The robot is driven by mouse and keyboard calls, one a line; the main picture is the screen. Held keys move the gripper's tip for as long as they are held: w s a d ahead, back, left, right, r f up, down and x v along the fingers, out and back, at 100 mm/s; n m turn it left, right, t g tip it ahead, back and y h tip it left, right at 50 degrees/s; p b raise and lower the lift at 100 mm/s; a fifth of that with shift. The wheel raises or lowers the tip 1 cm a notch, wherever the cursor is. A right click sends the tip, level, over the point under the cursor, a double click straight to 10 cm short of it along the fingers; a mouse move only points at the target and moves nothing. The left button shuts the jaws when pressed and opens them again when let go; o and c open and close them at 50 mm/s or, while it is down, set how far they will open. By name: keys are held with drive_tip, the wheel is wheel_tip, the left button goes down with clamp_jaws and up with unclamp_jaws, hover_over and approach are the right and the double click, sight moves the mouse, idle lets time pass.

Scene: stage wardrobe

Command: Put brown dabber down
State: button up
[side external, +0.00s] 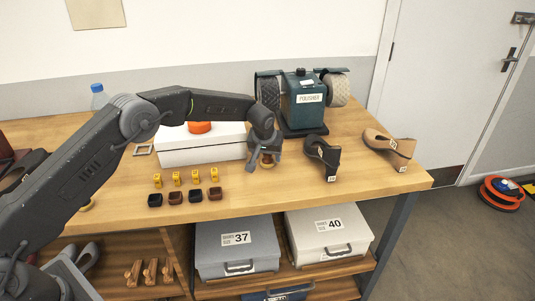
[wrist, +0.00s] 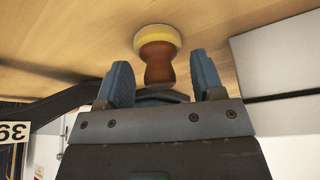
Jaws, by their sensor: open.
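The brown dabber (wrist: 157,62) has a brown handle and a pale yellow round pad. In the wrist view its pad is against the wooden bench top (wrist: 60,50) and its handle points toward my gripper (wrist: 163,80). My gripper is open, with one blue finger on each side of the handle's end and gaps between. In the side view my gripper (side external: 266,153) is low over the bench, right of the white box, and mostly hides the dabber (side external: 267,162) beneath it.
A white box (side external: 200,152) with an orange item on top stands just left of my gripper. A dark shoe stand (side external: 323,157) is close on the right, a wooden one (side external: 390,148) farther right. A polisher (side external: 302,105) stands behind. Small yellow and dark pieces (side external: 192,198) lie front left.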

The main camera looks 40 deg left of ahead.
drive_tip(key=v, duration=1.3)
drive_tip(key=s+a+r+m+t, duration=0.1)
drive_tip(key=s+a+r+m, duration=0.1)
drive_tip(key=s+r, duration=1.3)
drive_tip(key=s+f+m, duration=0.1)
drive_tip(key=s+f, duration=0.1)
drive_tip(key=s, duration=1)
drive_tip(key=s+f+m+h, duration=0.1)
drive_tip(key=s+f, duration=0.2)
drive_tip(key=s, duration=1)
drive_tip(key=shift+a+t+h, duration=0.3)
